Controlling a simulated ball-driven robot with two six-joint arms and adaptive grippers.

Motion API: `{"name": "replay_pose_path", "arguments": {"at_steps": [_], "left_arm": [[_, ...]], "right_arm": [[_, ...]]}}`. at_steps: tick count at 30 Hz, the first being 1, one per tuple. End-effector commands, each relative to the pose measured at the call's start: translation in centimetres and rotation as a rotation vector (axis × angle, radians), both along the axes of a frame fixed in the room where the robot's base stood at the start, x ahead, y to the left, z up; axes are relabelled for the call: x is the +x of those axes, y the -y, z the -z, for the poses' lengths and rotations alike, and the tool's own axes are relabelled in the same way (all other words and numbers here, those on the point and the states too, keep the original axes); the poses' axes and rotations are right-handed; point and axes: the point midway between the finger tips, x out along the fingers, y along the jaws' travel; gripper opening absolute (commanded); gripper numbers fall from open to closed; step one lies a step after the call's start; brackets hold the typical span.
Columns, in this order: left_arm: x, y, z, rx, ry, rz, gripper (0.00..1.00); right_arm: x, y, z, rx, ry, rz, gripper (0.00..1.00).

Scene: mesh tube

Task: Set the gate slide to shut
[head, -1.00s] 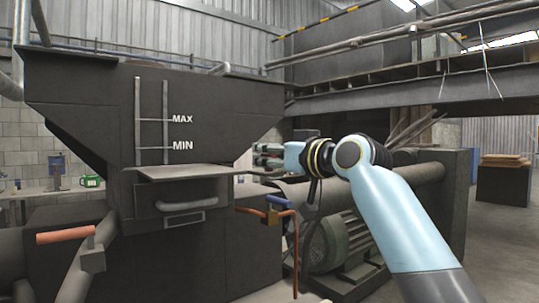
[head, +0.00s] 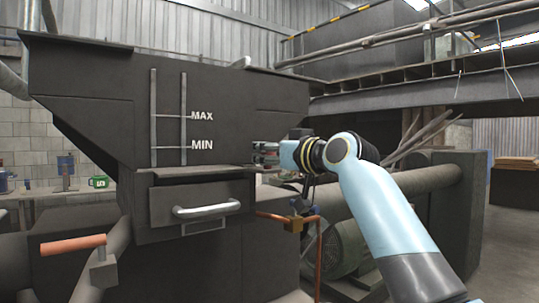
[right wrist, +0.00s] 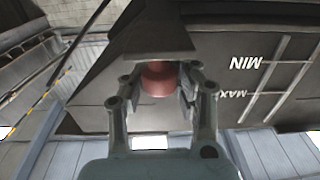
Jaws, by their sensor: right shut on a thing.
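The gate slide (head: 200,170) is a thin grey plate under the black hopper (head: 110,105), just above a box with a metal handle (head: 205,209). My right gripper (head: 264,154) is at the slide's right end, against the hopper's lower right side. In the right wrist view my right gripper (right wrist: 160,95) has its fingers on both sides of a dull red round knob (right wrist: 158,78) and is shut on it. A dark plate (right wrist: 155,38) lies right beyond the knob. The fingers hide part of the knob. My left gripper is out of view.
An orange-handled lever (head: 72,245) on a pipe stands at lower left. A motor (head: 348,250) and a large pipe (head: 425,180) lie behind my arm. Open floor shows at far right.

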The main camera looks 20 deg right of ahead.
Motion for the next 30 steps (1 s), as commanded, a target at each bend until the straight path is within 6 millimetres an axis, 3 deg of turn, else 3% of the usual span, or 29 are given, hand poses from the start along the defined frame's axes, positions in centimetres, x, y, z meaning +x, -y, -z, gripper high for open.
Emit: {"name": "replay_pose_path", "arguments": {"at_steps": [2,5,11,12,16,22,27,30], "left_arm": [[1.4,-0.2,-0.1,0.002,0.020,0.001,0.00],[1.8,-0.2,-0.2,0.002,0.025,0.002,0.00],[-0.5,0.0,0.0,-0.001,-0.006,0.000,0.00],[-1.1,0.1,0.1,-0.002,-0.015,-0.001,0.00],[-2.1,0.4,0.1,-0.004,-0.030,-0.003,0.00],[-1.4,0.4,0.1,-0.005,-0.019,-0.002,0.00],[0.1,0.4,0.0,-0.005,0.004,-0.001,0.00],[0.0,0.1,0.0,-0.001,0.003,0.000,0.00]], "right_arm": [[0.0,0.0,0.1,-0.002,-0.002,0.001,0.00],[0.0,0.0,0.1,-0.002,-0.002,0.001,0.00],[0.0,0.0,0.1,-0.001,-0.003,0.001,0.00],[0.0,0.0,0.1,-0.001,-0.003,0.001,0.10],[0.0,0.0,0.2,-0.001,-0.003,0.001,0.27],[0.0,0.0,0.2,-0.001,-0.004,0.001,0.53],[0.0,0.0,0.2,-0.001,-0.004,0.001,0.55],[0.0,0.0,0.2,-0.001,-0.004,0.001,0.55]]}}
